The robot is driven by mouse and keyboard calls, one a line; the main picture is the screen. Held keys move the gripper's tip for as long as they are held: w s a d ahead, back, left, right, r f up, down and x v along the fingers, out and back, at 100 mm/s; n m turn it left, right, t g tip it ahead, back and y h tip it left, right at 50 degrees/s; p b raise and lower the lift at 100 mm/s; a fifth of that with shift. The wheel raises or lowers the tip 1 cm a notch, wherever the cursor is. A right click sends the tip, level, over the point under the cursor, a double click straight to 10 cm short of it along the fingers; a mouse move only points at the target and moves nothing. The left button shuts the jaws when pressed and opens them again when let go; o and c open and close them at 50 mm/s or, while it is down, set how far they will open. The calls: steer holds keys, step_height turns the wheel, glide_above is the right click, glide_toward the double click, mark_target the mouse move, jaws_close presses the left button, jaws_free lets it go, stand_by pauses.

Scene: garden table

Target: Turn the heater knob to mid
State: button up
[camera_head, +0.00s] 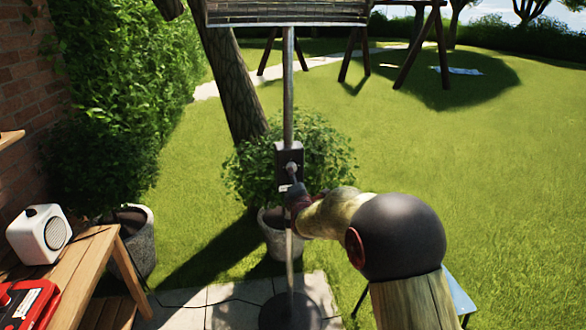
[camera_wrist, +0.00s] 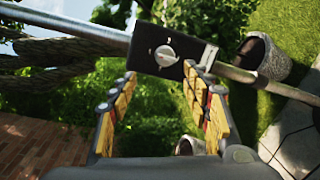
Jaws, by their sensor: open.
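The patio heater is a tall metal pole (camera_head: 288,90) with a dark control box (camera_head: 282,157) partway up; the box also shows in the wrist view (camera_wrist: 191,72). A round silver knob (camera_wrist: 165,55) with a raised grip sits on the box's face. The knob is small in the head view (camera_head: 291,167). My gripper (camera_head: 291,187) is just in front of and below the box. In the wrist view its yellow-padded fingers (camera_wrist: 160,76) are open and empty. The knob lies beyond the fingertips, between their lines; I cannot tell the exact gap. No setting marks are readable.
A wooden table (camera_head: 88,262) at left holds a white speaker (camera_head: 40,234) and a red case (camera_head: 24,303). A potted bush (camera_head: 275,238) stands close behind the pole. The heater's round base (camera_head: 290,313) rests on paving. Open lawn (camera_head: 470,190) lies right.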

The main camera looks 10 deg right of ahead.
steer(key=w+d+f+n+t, duration=0.1)
steer(key=w+f+n, duration=0.1)
steer(key=w, duration=0.8)
steer(key=shift+w+f+h+b, duration=0.15)
steer(key=shift+w+h+b, duration=0.15)
steer(key=shift+w+b, duration=0.15)
steer(key=shift+d, duration=0.1)
steer(key=shift+c, duration=1.1)
steer(key=c, duration=0.9)
steer(key=shift+c, duration=0.2)
